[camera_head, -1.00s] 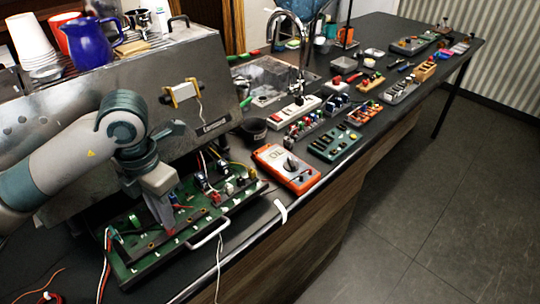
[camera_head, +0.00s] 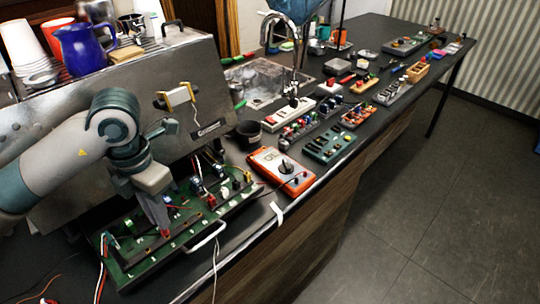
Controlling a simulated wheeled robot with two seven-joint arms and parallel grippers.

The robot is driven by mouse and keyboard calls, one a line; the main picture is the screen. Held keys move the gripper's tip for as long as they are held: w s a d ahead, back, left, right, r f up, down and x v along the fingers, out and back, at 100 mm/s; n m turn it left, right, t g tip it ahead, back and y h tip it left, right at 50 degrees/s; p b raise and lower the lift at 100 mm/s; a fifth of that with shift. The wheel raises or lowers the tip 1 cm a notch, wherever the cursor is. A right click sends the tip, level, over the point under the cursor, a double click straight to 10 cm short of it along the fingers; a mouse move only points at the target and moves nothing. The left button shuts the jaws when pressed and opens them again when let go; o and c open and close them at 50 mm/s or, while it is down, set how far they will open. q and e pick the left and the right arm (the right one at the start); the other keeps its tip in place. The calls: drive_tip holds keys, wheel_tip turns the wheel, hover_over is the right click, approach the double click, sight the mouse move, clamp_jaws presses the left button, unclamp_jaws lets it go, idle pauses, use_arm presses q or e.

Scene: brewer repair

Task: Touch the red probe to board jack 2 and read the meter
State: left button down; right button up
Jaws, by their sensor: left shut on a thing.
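The green circuit board (camera_head: 140,262) lies in a tray at the front edge of the counter, with white marks along its near side. My left gripper (camera_head: 160,212) is over the board's middle, pointing down, and shut on a slim reddish thing, likely the red probe (camera_head: 165,231). Its lower end is at the board's row of marks; I cannot tell if it touches, or which jack is under it. The orange meter (camera_head: 281,172) lies to the right of the board, with a dark dial and a pale display too small to read. My right gripper is not in view.
The steel brewer (camera_head: 190,130) stands right behind the board. A dark cup (camera_head: 248,134) stands behind the meter. A green parts board (camera_head: 328,148) and several small trays fill the counter to the right. Loose wires hang over the front edge.

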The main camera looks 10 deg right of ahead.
use_arm(q)
drive_tip(key=shift+r+p, duration=0.75)
drive_tip(key=shift+r, duration=1.05)
